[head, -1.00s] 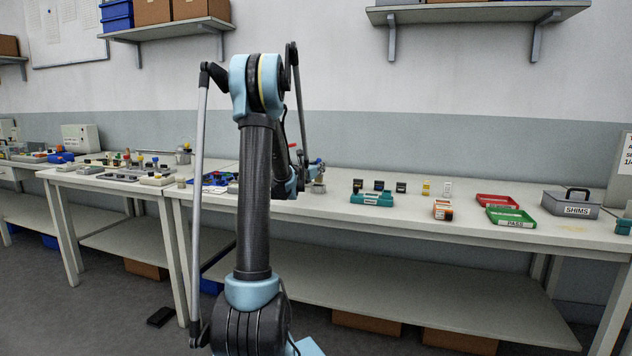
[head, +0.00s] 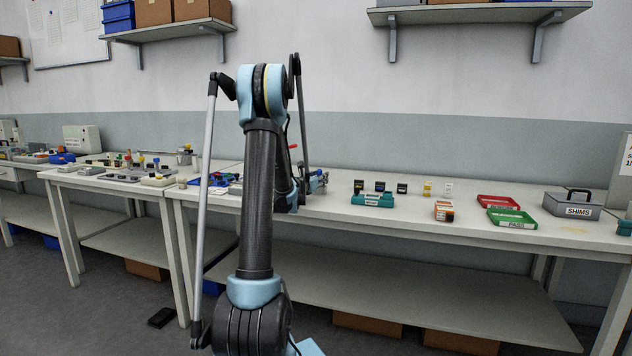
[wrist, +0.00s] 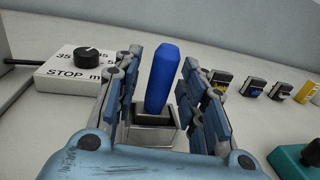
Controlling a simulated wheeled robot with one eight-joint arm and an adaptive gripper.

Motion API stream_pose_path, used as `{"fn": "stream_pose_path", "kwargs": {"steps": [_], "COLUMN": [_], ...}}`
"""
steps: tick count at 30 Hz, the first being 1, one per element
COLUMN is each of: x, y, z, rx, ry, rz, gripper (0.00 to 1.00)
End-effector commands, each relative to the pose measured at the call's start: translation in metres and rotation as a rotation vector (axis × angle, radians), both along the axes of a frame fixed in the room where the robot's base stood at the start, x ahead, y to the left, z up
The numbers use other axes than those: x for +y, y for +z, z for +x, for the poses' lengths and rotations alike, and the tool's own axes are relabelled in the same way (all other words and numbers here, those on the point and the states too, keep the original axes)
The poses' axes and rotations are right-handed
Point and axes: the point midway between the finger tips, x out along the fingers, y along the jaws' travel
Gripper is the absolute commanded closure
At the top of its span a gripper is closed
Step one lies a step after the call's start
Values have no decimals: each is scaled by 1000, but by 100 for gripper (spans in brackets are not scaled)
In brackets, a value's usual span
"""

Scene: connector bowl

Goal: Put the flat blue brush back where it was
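The blue handle of the brush (wrist: 163,75) stands nearly upright, slightly tilted, in a small square metal holder (wrist: 143,133) in the wrist view. The brush's lower end is hidden inside the holder. My gripper (wrist: 162,62) is open, with one finger on each side of the handle. A gap shows between the handle and the left finger; the right finger is close to it, and I cannot tell if it touches. In the head view my arm mostly hides this spot.
A white box with a black dial (wrist: 89,57) stands just behind and left of the holder. Several small dark blocks (wrist: 255,87) stand to the right, with a teal holder (wrist: 290,163) at lower right. Farther right are a red tray (head: 497,202), a green tray (head: 511,219) and a grey SHIMS case (head: 572,206).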

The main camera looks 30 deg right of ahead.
Motion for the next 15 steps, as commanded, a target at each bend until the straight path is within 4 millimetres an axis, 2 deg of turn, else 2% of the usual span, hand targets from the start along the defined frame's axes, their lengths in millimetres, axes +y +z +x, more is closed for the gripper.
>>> {"fn": "stream_pose_path", "kwargs": {"steps": [8,11,15], "x": [0,7,26], "y": [2,2,2], "z": [0,-4,-14], "rx": [0,0,0], "ry": [0,1,3], "rz": [0,0,0], "gripper": [62,62,62]}}
